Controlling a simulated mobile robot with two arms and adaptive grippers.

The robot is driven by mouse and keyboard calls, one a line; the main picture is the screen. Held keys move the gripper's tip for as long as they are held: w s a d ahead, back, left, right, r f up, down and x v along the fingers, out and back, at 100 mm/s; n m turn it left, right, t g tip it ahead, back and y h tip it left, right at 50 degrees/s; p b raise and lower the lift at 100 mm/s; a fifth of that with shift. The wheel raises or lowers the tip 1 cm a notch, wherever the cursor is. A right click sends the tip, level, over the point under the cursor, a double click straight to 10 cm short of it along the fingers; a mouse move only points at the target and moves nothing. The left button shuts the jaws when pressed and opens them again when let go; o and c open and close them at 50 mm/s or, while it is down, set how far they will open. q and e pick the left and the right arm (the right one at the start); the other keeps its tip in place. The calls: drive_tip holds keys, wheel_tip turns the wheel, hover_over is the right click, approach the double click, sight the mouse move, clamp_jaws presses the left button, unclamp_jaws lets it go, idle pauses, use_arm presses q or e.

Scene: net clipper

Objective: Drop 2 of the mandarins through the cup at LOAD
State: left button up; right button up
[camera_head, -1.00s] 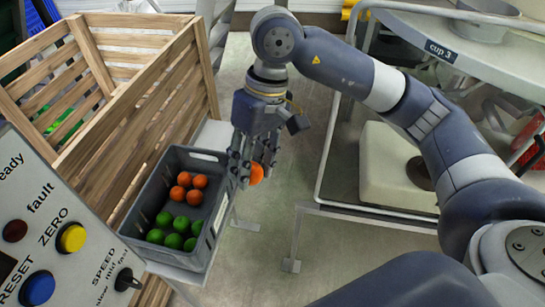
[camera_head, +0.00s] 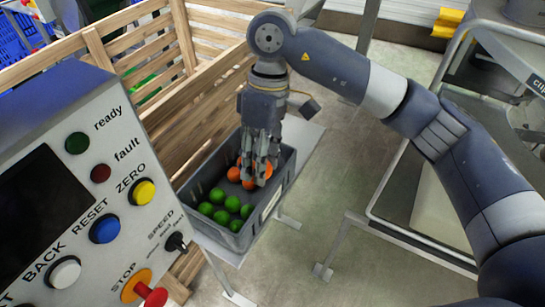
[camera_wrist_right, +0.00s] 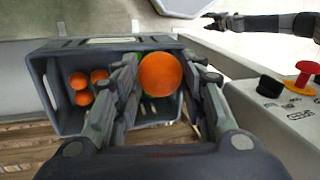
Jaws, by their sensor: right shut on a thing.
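My right gripper (camera_head: 262,168) is over the grey crate (camera_head: 285,180) in the head view. It is shut on an orange mandarin (camera_wrist_right: 160,74), which shows between its fingers in the right wrist view. Other mandarins (camera_head: 234,174) lie in the crate, partly hidden by the gripper; the right wrist view shows a few of them (camera_wrist_right: 81,80) at the crate's left side. My left gripper (camera_wrist_right: 218,21) shows small and dark at the top of the right wrist view; its finger opening is too small to tell. The cup at LOAD is not identifiable.
Several green limes (camera_head: 220,211) share the crate, on the panel side. A control panel (camera_head: 75,180) with buttons and a red stop knob stands close at the left. A slatted wooden bin (camera_head: 195,115) is behind the crate. A round-edged machine table (camera_head: 500,75) stands at the right.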

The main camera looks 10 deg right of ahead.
drive_tip(key=shift+w+a+f+n, duration=0.25)
drive_tip(key=shift+w+f+n, duration=0.05)
drive_tip(key=s+d+r+m+t+y, duration=0.1)
drive_tip(key=s+d+r+m, duration=0.5)
drive_tip(key=d+r+m, duration=0.3)
drive_tip(key=w+a+m+t, duration=0.1)
drive_tip(key=w+a+m, duration=0.2)
drive_tip(key=w+a, duration=0.5)
drive_tip(key=a, duration=0.3)
drive_tip(key=shift+r+t+y, duration=0.3)
drive_tip(key=shift+r, duration=0.1)
